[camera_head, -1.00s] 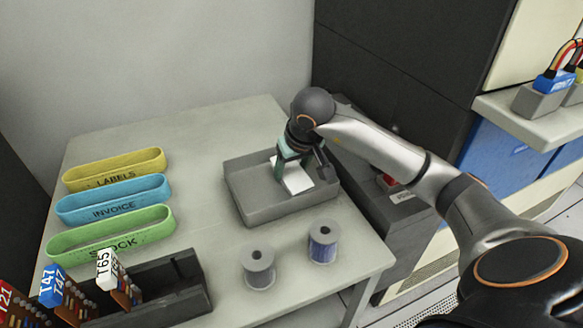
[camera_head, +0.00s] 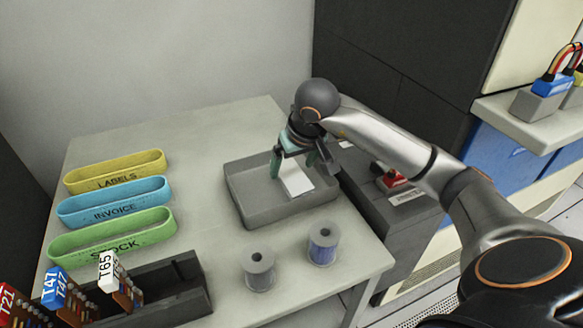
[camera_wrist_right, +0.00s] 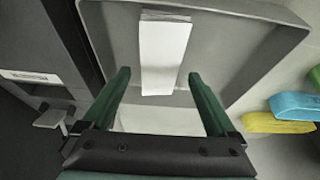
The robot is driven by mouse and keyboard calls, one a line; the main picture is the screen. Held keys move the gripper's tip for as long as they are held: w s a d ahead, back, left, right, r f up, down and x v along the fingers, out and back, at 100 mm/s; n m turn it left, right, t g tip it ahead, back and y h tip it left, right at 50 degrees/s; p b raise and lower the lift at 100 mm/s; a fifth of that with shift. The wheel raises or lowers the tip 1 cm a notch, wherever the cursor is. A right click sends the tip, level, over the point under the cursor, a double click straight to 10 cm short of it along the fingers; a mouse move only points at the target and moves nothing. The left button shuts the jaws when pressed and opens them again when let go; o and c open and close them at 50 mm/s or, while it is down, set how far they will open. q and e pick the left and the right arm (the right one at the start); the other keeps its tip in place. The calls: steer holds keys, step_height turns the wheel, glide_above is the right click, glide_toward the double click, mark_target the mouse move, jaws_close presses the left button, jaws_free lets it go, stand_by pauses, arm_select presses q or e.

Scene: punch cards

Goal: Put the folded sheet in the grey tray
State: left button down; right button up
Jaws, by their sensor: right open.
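The white folded sheet (camera_head: 296,181) lies in the grey tray (camera_head: 252,207), toward its right side and apart from its front wall. My right gripper (camera_head: 300,168) is over the tray, with its two teal fingers spread apart and nothing held between them. In the right wrist view the sheet (camera_wrist_right: 165,55) lies flat on the tray floor, beyond the open fingertips (camera_wrist_right: 160,82). The fingers partly hide the sheet's far end in the head view. My left gripper is not in view.
Yellow, blue and green labelled loops (camera_head: 112,206) stand on the table's left. A dark card rack (camera_head: 170,295) is at front left. A dark cabinet with a red button (camera_head: 391,179) is to the right.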

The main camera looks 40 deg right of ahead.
steer(key=p+v, duration=0.1)
steer(key=v, duration=0.8)
steer(key=shift+r+p, duration=0.25)
steer(key=shift+p, duration=0.05)
steer(key=shift+s, duration=0.1)
